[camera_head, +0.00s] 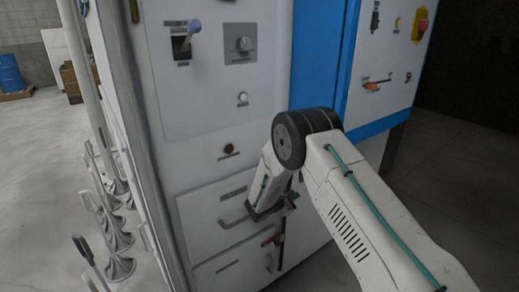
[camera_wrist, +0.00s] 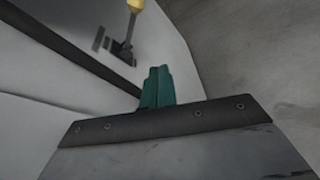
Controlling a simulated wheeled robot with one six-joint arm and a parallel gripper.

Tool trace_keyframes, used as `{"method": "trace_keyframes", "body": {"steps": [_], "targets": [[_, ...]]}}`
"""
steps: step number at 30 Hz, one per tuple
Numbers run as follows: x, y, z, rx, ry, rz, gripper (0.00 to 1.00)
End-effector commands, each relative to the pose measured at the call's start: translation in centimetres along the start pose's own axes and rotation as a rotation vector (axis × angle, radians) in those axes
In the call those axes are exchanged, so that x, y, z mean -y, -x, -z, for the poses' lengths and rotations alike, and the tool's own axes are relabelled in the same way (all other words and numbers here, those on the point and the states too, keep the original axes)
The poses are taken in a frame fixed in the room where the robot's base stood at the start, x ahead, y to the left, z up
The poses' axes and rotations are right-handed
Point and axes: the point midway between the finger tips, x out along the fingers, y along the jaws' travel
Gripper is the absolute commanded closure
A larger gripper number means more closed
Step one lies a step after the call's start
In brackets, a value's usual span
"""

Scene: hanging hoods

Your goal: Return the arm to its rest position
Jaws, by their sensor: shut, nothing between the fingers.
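My gripper (camera_wrist: 157,87) shows its teal fingers pressed together in the wrist view, with nothing between them. In the head view my arm reaches in from the lower right, bends at a dark round joint and folds down in front of the grey cabinet (camera_head: 205,130). Its wrist end is beside the lower drawer front (camera_head: 215,210); the fingers are too small to make out there. In the wrist view a lever (camera_wrist: 122,48) with a yellow tip stands on a pale panel beyond the fingers, apart from them.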

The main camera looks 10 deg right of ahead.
Motion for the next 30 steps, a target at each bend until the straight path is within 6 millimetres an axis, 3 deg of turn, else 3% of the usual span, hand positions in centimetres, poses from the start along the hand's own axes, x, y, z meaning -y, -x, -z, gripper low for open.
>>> {"method": "trace_keyframes", "body": {"steps": [5, 9, 17, 24, 30], "targets": [[5.2, 0.7, -0.4, 0.005, -0.021, 0.159, 1.0], [8.3, 3.0, -4.8, 0.024, -0.113, 0.341, 1.0], [12.1, 8.4, -14.5, 0.045, -0.332, 0.632, 1.0], [15.9, 15.3, -23.4, 0.032, -0.58, 0.894, 1.0], [19.1, 21.3, -29.0, -0.011, -0.783, 1.076, 1.0]]}}
